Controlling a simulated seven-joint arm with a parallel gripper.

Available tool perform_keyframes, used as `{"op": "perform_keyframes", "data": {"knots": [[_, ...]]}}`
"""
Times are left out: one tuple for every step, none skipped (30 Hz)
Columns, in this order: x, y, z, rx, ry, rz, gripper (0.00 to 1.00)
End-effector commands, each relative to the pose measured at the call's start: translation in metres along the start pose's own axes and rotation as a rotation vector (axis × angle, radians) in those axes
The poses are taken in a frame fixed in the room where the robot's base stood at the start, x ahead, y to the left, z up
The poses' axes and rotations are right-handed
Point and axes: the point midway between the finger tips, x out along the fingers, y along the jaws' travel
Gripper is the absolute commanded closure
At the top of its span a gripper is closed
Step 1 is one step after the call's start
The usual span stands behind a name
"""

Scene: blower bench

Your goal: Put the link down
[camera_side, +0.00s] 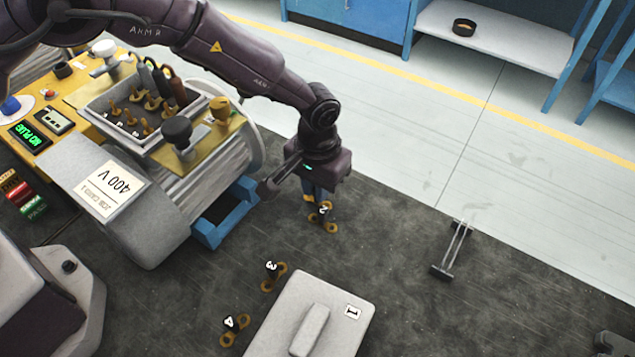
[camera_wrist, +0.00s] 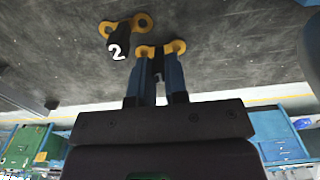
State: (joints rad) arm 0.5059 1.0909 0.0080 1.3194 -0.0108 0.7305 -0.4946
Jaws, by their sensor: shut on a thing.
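My gripper (camera_side: 318,192) points down over the dark bench mat, beside the motor. In the wrist view its two blue fingers (camera_wrist: 157,84) are shut on a link (camera_wrist: 176,46) with brass-coloured end rings and a dark middle. A brass bit of this held link shows by the fingers in the side view (camera_side: 309,198); its number is not readable. Link 2 (camera_side: 331,228), brass-ringed with a dark number tag, is right beside it on the mat; it also shows in the wrist view (camera_wrist: 119,42). I cannot tell whether the held link touches the mat.
Link 3 (camera_side: 273,277) and link 4 (camera_side: 235,330) lie on the mat near a grey lid (camera_side: 280,320) marked 1. The motor with its open terminal box (camera_side: 150,108) stands at left. A thin metal bracket (camera_side: 454,250) lies at right. The mat between is clear.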

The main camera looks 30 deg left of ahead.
Motion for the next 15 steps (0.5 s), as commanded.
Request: {"op": "perform_keyframes", "data": {"knots": [[-0.0001,0.0,0.0001,0.0,0.0,0.0,1.0],[0.0003,-0.0001,0.0001,0.0,0.0,0.0,1.0],[0.0014,-0.0001,0.0002,0.0,-0.001,0.0,1.0],[0.0025,-0.0001,0.0003,0.0,-0.001,-0.001,1.0],[0.0035,-0.0002,0.0003,0.0,-0.001,-0.001,1.0],[0.0047,-0.0001,0.0003,0.0,-0.001,-0.001,1.0],[0.0056,-0.0001,0.0002,0.0,-0.001,-0.001,1.0],[0.0064,-0.0001,0.0002,0.0,-0.001,0.0,1.0],[0.0075,-0.0001,0.0002,0.0,0.0,0.0,1.0],[0.0069,0.0,0.0,0.0,0.0,0.0,0.79],[0.0068,0.0,0.0,0.0,0.0,0.0,0.72],[0.0068,0.0,0.0001,0.0,0.0,0.0,0.63],[0.0068,-0.0001,0.0001,0.0,0.0,0.0,0.61],[0.0068,-0.0001,0.0001,0.0,0.0,0.0,0.61],[0.0067,-0.0001,0.0001,0.0,0.0,0.0,0.61]]}}
